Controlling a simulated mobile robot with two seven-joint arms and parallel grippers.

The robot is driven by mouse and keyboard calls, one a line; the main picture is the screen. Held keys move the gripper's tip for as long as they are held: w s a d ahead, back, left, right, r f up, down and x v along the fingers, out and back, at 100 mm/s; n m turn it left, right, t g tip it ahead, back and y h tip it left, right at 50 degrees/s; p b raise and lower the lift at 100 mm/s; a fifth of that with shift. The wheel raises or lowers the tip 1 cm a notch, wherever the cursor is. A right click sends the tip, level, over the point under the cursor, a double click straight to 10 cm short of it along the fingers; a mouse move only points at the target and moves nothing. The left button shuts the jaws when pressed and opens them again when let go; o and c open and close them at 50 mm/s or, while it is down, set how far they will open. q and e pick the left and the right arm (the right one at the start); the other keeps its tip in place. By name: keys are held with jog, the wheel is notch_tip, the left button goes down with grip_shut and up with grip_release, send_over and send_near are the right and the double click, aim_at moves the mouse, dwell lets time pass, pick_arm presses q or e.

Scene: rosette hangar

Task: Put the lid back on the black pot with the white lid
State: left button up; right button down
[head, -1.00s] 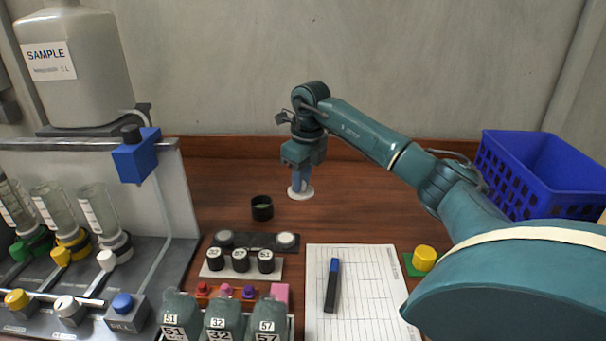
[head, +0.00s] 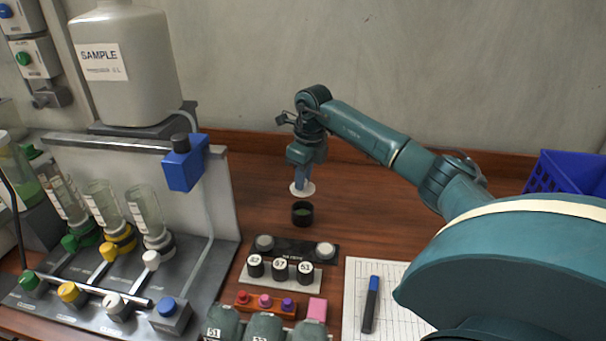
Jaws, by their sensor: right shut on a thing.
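My right gripper (head: 303,178) is shut on the white lid (head: 301,190), a flat round disc. In the head view the lid shows just above and behind the pot's rim, apart from it. I cannot tell its exact height over the table. My left gripper is not in view.
In front of the pot are a dark holder (head: 290,247) with round pale tops and several numbered black-and-white pieces (head: 280,267). A grey rig with bottles (head: 150,222) stands left. A blue marker (head: 371,303) lies on paper. A blue crate (head: 562,172) stands right.

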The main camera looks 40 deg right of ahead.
aim_at(303, 195)
notch_tip(303, 195, down, 4)
jog(key=b, duration=0.2)
jog(key=shift+r+b, duration=0.1)
jog(key=shift+b, duration=0.3)
jog(key=shift+f+b, duration=0.3)
jog(key=shift+f, duration=0.5)
pick_arm(q)
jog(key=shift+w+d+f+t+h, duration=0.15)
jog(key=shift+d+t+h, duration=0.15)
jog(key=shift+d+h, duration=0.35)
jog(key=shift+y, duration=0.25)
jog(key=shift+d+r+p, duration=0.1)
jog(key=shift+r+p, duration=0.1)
jog(key=shift+p, duration=0.1)
pick_arm(e)
jog(key=shift+f, duration=0.2)
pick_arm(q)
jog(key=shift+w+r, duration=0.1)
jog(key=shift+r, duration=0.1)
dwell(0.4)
